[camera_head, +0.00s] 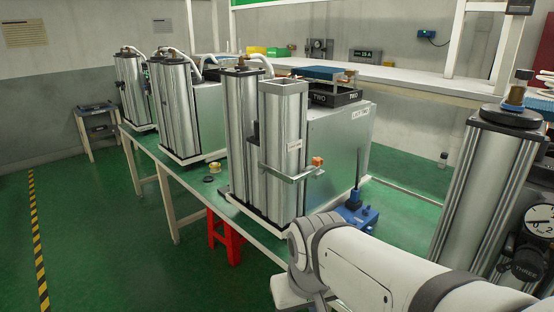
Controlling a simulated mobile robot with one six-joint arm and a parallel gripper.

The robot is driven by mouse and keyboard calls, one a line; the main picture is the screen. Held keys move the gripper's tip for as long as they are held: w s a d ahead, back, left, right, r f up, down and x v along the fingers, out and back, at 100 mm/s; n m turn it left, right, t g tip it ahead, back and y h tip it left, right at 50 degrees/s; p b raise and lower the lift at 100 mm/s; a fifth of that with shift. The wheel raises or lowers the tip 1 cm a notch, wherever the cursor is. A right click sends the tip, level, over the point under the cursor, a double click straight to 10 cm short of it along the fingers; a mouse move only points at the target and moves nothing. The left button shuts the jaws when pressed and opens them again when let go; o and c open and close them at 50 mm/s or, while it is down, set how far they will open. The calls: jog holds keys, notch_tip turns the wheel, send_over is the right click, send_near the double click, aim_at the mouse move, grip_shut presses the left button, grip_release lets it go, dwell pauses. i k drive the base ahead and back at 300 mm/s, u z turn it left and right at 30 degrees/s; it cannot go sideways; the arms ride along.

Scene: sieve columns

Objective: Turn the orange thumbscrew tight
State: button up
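The orange thumbscrew (317,161) is small and sits at the right end of a metal clamp bar (290,174). The bar crosses the front of a square silver column (283,125) on the nearest part of the bench. From here I cannot tell how tight the thumbscrew is. My white arm enters from the lower right, below and to the right of the column. Its fingers are not in the picture, and nothing of mine touches the thumbscrew.
A grey cabinet (340,145) stands right behind the column. A blue stand with a dark rod (357,212) is near the bench's right end. Another column with a gauge (480,185) rises at the right. A red stool (226,240) is under the bench; green floor lies open at left.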

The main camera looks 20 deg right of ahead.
aim_at(317, 161)
jog(key=z, duration=2)
jog(key=k, duration=1.1)
jog(key=u, duration=1)
jog(key=i, duration=1.7)
jog(key=u, duration=0.05)
